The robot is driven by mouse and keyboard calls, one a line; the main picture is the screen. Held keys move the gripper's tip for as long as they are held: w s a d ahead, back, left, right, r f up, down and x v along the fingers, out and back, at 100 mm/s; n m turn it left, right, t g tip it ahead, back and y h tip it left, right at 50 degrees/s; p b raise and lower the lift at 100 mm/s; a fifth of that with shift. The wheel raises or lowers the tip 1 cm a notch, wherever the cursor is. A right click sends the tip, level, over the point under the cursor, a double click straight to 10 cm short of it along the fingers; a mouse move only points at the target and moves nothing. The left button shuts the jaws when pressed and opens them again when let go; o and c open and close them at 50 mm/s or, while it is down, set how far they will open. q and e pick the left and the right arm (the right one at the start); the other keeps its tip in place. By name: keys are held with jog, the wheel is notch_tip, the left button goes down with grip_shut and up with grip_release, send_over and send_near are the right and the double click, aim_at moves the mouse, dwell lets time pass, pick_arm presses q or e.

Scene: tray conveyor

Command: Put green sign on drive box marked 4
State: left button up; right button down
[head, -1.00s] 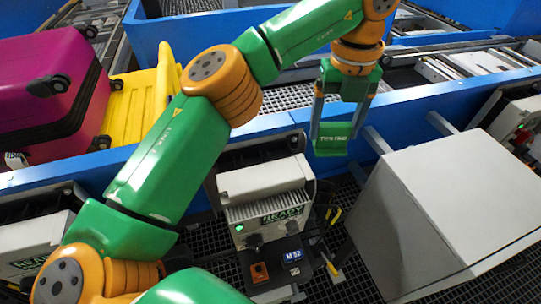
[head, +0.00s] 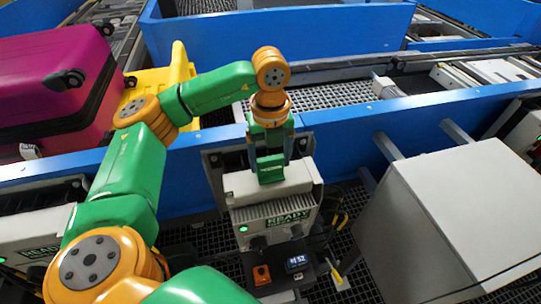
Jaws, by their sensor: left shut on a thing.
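My left gripper (head: 270,160) is shut on the green sign (head: 270,170), a small green plate seen between its fingers. It points down over the top of the middle drive box (head: 270,196). I cannot tell whether the sign touches the box. This pale grey box has a READY label and a green light on its front. I cannot read a 4 on it. Another drive box (head: 38,240) with a READY label is at the left, and part of one more (head: 527,135) shows at the right edge. My right gripper is not in view.
A blue conveyor side wall (head: 345,128) runs behind the drive boxes. A magenta suitcase (head: 45,70) lies in a yellow tray (head: 178,68) at the upper left. A large pale grey cabinet (head: 470,210) stands at the right. An orange switch and small display (head: 297,262) sit below the middle box.

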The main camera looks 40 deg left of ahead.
aim_at(270, 158)
pick_arm(q)
jog(key=shift+a+f+b, duration=0.1)
jog(key=shift+f+b, duration=0.25)
jog(key=o, duration=1.4)
jog(key=shift+r+p, duration=0.3)
jog(key=shift+r+b, duration=0.3)
notch_tip(270, 158, up, 4)
jog(key=shift+b, duration=0.55)
notch_tip(270, 158, up, 7)
jog(key=p, duration=0.2)
jog(key=shift+r+p, duration=0.15)
jog(key=shift+p, duration=0.25)
